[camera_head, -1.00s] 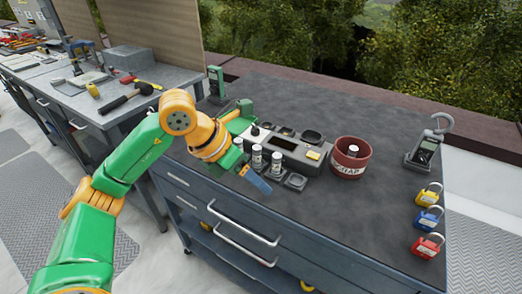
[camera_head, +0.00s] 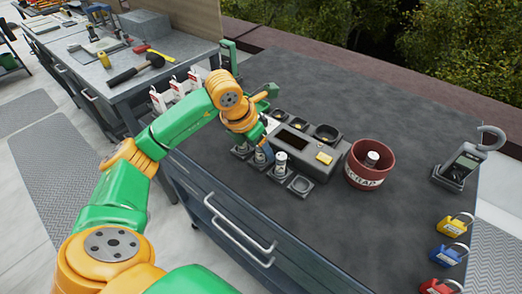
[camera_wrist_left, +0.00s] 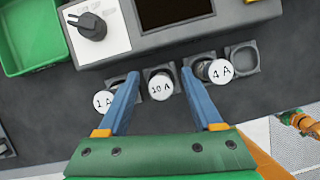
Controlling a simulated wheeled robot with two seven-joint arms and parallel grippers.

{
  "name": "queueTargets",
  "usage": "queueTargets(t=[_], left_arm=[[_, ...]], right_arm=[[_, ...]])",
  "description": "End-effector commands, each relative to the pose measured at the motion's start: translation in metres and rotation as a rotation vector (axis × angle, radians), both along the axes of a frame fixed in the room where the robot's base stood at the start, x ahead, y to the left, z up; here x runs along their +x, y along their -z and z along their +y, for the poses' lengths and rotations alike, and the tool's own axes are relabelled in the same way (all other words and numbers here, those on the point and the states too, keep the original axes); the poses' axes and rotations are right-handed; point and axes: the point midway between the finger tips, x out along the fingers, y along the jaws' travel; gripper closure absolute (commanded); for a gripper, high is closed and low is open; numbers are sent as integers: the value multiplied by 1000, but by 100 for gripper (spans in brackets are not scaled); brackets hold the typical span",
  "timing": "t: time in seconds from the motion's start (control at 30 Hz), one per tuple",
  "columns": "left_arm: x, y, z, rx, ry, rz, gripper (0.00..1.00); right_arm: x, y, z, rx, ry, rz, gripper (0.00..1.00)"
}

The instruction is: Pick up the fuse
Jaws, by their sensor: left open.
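In the left wrist view, white-topped fuses stand in a row of dark holders: a 1 A fuse (camera_wrist_left: 103,101), a 10 A fuse (camera_wrist_left: 160,86) and a 4 A fuse (camera_wrist_left: 220,71). An empty holder (camera_wrist_left: 243,58) is at the right end. My left gripper (camera_wrist_left: 160,77) is open, its blue fingers on either side of the 10 A fuse; I cannot tell if they touch it. In the head view my left gripper (camera_head: 265,157) is over the row and partly hides it. The empty holder (camera_head: 300,186) shows at the near end. My right gripper is not in view.
A grey tester (camera_head: 318,166) with a dark screen stands behind the row. A red scrap bin (camera_head: 352,178) holds a fuse (camera_head: 372,158). A green tray (camera_wrist_left: 62,40) is left of the tester.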

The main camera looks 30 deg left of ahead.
Motion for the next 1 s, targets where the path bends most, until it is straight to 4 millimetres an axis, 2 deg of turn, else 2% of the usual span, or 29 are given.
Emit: queueTargets(t=[0.07, 0.17, 0.3, 0.33, 0.63, 0.73, 0.87, 1.0], left_arm=[[0, 0, 0, 0, 0, 0, 33], [0, 0, 0, -1, 0, 0, 58], [0, 0, 0, -1, 0, 0, 95], [0, 0, 0, -1, 0, 0, 100], [0, -1, 0, -1, 0, -1, 100], [0, -7, 0, -1, 0, -2, 100], [1, -29, -1, -1, 1, -7, 100], [-11, -66, 26, 1, -7, -6, 100]], right_arm=[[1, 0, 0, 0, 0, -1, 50], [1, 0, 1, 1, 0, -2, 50], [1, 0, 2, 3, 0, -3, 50], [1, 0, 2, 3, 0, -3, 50], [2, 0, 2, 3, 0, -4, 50], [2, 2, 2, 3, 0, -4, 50], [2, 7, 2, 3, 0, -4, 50], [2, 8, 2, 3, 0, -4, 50]])
